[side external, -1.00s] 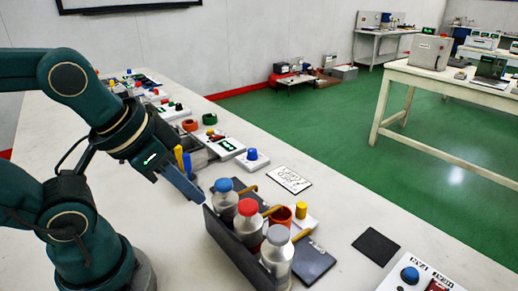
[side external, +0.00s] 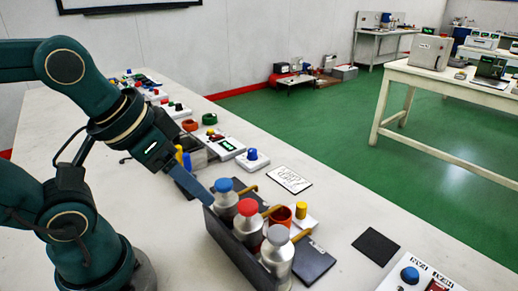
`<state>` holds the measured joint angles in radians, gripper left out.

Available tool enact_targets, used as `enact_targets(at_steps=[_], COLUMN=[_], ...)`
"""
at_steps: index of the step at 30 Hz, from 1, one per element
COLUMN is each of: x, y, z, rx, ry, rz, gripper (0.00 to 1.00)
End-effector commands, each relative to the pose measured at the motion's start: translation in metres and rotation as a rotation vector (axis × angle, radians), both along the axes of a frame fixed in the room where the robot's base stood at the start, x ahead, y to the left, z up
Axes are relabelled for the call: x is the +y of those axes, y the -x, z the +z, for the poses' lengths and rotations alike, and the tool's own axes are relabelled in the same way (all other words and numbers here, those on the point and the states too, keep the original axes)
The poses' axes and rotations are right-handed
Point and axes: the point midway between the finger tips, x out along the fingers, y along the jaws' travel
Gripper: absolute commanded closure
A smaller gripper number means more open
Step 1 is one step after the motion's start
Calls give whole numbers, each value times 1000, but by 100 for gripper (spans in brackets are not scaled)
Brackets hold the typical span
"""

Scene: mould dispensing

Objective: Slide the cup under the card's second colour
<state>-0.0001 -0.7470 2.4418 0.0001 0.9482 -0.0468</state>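A dark rack (side external: 232,244) holds three silver bottles: one with a blue cap (side external: 223,185), one with a red cap (side external: 247,207) and one with a grey cap (side external: 278,234). Yellow-brown spouts stick out from their far side. An orange-brown cup (side external: 282,214) stands on that side, near the red-capped bottle's spout and partly hidden. A white card (side external: 289,180) with dark writing lies behind it; I cannot read the writing. My gripper (side external: 205,195) is just left of the blue-capped bottle, by the rack's left end, apart from the cup. Its finger opening is not visible.
A white box with a yellow knob (side external: 302,210) stands right beside the cup. Control boxes line the far left of the bench.

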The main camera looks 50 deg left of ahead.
Motion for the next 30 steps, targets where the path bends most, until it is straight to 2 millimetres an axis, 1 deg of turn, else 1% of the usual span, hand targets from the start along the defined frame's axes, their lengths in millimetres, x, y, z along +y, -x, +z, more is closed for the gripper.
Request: enact_targets(at_steps=[1, 3, 7, 11, 15, 19, 23, 26, 30], x=[0, 0, -2, -5, -8, -13, -17, -21, -27], y=[-6, -17, -45, -76, -111, -142, -171, -191, -212], z=[10, 24, 46, 58, 60, 51, 32, 11, -25], rx=[-10, -7, 24, 68, 122, 178, 238, 286, 356], ry=[7, 19, 42, 59, 72, 78, 81, 79, 72], rz=[12, 32, 68, 99, 126, 147, 165, 177, 183], gripper=[41, 41, 41, 41, 41, 41, 41, 41, 41])
